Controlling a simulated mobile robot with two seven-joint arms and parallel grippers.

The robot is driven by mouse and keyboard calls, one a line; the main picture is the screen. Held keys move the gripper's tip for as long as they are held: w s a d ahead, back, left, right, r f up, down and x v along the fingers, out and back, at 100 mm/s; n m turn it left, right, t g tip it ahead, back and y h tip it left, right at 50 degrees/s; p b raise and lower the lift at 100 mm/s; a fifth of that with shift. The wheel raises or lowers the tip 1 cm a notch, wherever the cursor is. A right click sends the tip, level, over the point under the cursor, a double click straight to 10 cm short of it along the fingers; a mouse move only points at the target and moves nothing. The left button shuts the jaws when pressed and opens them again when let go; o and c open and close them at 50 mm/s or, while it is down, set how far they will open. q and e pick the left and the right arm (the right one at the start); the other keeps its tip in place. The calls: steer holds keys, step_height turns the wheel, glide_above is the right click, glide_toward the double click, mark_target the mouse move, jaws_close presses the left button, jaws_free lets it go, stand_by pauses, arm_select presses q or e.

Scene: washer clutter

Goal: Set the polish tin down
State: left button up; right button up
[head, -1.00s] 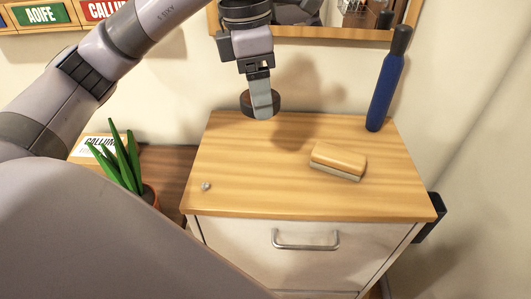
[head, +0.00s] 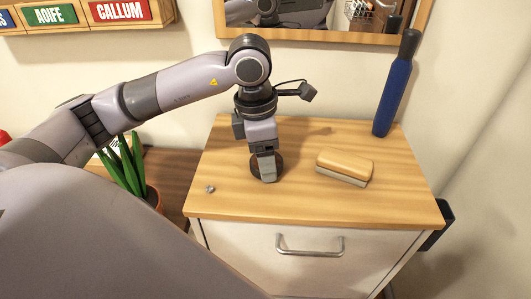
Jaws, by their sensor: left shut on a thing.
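The polish tin (head: 280,167) is a dark round tin with a brownish side, at the left-middle of the wooden cabinet top (head: 230,200). My left gripper (head: 267,176) points down and is shut on the tin, its fingers covering much of it. The tin is at or very near the surface; I cannot tell whether it touches. My right gripper is not in view.
A shoe brush (head: 344,166) lies right of the tin. A blue bottle-like object (head: 395,88) stands at the back right corner. A small metallic piece (head: 210,189) lies near the left front edge. A potted plant (head: 128,165) stands left of the cabinet.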

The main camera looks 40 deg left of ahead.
arm_select(q)
steer(key=shift+f, duration=0.2)
steer(key=o, duration=1)
steer(key=shift+r, duration=0.1)
steer(key=shift+o, duration=0.2)
step_height(320, 180, up, 12)
steer(key=s+a, duration=0.1)
steer(key=shift+r, duration=0.15)
